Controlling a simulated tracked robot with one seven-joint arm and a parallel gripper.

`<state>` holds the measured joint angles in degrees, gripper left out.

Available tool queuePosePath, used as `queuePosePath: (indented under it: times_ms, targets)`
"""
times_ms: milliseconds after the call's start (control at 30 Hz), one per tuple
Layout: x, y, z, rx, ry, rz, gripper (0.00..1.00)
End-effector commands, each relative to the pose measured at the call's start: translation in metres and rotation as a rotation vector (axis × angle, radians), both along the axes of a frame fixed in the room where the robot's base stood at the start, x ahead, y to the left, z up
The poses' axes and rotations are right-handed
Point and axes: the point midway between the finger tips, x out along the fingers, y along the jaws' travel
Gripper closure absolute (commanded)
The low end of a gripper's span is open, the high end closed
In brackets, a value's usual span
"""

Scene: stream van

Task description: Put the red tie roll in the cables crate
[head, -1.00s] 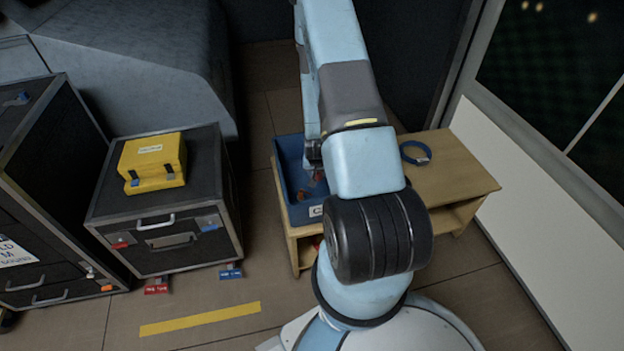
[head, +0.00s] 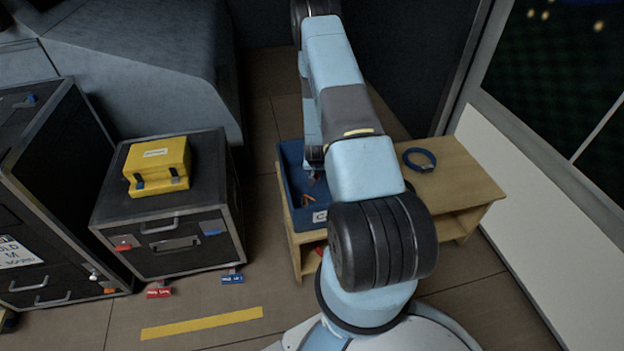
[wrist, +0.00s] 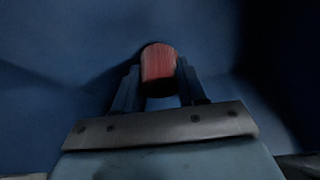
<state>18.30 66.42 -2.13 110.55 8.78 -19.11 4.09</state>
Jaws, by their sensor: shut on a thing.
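The red tie roll (wrist: 159,64) is between the two fingers of my gripper (wrist: 158,82) in the wrist view, and the gripper is shut on it. Blue crate surfaces surround the roll in that view. I cannot tell whether the roll touches the crate floor. In the head view the blue cables crate (head: 291,160) stands on the left end of a wooden bench, its label partly hidden by my arm. My gripper (head: 313,174) shows small there, inside the crate's outline, mostly hidden behind my arm.
A blue ring-shaped roll (head: 419,159) lies on the wooden bench (head: 458,185) right of my arm. A yellow case (head: 158,165) sits on a black flight case (head: 166,218) to the left. Red and blue tags lie near that case's foot. A white wall panel closes the right side.

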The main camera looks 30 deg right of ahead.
Motion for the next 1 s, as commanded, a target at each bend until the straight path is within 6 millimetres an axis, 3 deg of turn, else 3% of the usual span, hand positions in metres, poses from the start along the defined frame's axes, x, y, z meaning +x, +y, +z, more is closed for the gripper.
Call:
queuePosePath:
  times_ms: [200, 433, 467, 500, 700, 1000]
  targets:
    - [-0.001, 0.001, -0.026, 0.001, 0.001, 0.000, 0.89]
    - [-0.001, 0.001, -0.028, 0.000, 0.000, 0.001, 0.89]
    - [-0.001, 0.001, -0.028, 0.000, 0.001, 0.001, 0.56]
    - [-0.001, 0.001, -0.028, 0.000, 0.001, 0.001, 0.53]
    - [-0.001, 0.001, -0.028, 0.000, 0.001, 0.001, 0.33]
    - [-0.001, 0.001, -0.026, 0.000, 0.001, 0.001, 0.33]
